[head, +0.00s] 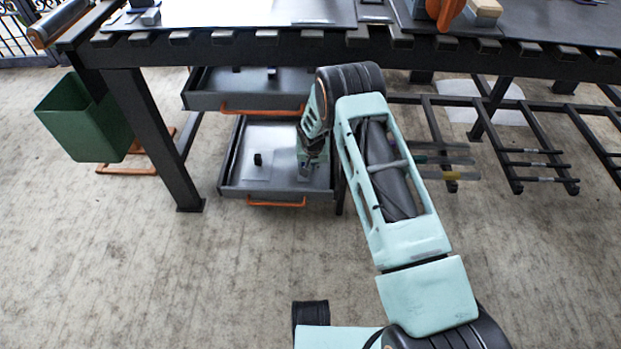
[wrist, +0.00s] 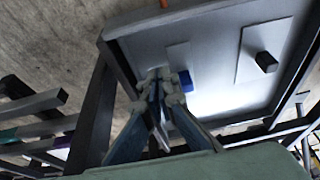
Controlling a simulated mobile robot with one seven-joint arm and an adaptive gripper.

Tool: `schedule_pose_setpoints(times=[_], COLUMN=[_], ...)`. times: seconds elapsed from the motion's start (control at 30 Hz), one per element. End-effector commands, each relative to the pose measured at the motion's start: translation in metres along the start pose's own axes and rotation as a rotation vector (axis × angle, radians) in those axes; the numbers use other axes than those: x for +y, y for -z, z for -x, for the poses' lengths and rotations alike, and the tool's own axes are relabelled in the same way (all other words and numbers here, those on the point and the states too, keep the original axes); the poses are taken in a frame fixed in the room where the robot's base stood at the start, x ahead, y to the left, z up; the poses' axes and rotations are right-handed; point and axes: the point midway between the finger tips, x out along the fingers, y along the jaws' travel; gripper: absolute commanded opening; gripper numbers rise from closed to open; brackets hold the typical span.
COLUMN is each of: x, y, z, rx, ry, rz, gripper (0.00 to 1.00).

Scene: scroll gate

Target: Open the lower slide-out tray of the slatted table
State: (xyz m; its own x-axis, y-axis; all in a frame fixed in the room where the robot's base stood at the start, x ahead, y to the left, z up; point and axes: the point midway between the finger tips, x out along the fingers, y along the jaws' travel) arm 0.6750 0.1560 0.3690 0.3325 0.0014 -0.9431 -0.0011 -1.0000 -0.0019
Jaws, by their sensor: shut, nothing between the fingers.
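The slatted table (head: 150,45) is dark, with two grey slide-out trays under its left part. The lower tray (head: 232,180) stands out toward me, farther than the upper one, and its inside shows. Its orange handle (head: 276,203) is on the front edge. My gripper (head: 307,172) is shut and empty, over the right part of the lower tray, behind the handle and apart from it. In the wrist view my gripper (wrist: 158,78) points at the tray floor (wrist: 222,100); whether it touches is unclear. A bit of the orange handle (wrist: 164,3) shows at the top edge.
The upper tray (head: 205,99) with its orange handle (head: 262,110) sits above the lower one. A small black block (head: 258,159) lies in the lower tray. A green bin (head: 80,118) hangs at left. A table leg (head: 150,140) stands left of the trays.

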Motion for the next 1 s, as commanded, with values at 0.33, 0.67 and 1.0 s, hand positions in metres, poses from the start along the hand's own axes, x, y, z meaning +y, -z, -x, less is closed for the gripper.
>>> schedule_pose_setpoints(times=[0.33,0.67,1.0], x=[0.002,0.001,0.001], y=[-0.003,-0.015,-0.037], z=[-0.070,-0.083,-0.076], rx=[-0.003,-0.002,-0.003], ry=[-0.002,-0.002,-0.002], rz=[0.000,0.004,0.002], gripper=[0.00,0.00,0.00])
